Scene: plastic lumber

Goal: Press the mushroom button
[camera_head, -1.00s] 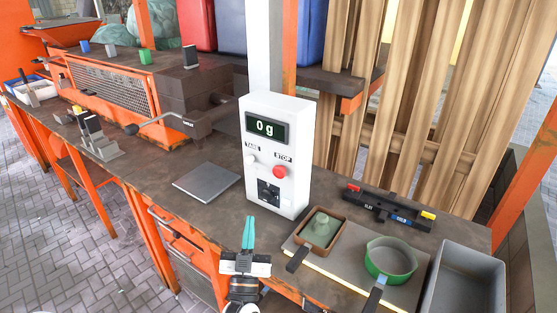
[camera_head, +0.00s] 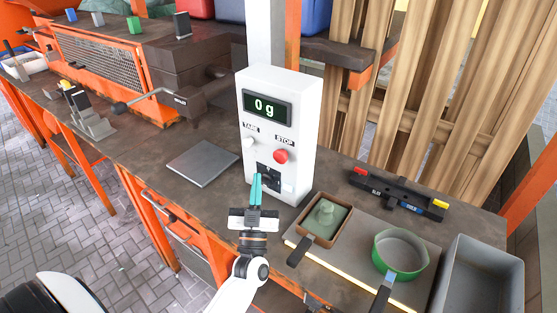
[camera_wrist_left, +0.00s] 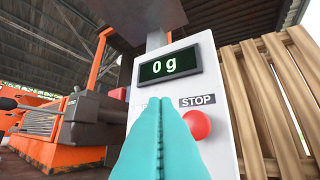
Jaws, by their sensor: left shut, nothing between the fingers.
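The red mushroom button (camera_head: 281,157) sits under the STOP label on the front of a white upright control box (camera_head: 305,130). The box has a display reading "0 g", a white TARE knob at the left and a dark switch below. My left gripper (camera_head: 256,180), with teal fingers, is shut and empty in front of the box, below and left of the button. In the left wrist view the shut fingers (camera_wrist_left: 160,105) point up at the box, and the red button (camera_wrist_left: 197,125) shows just right of them. I cannot tell whether they touch the box. My right gripper is not in view.
A grey metal plate (camera_head: 203,163) lies on the bench left of the box. Right of it are a square pan (camera_head: 322,240), a green pot (camera_head: 376,252), a black bar tool (camera_head: 400,190) and a grey bin (camera_head: 458,270). A vise handle (camera_head: 150,100) stands left.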

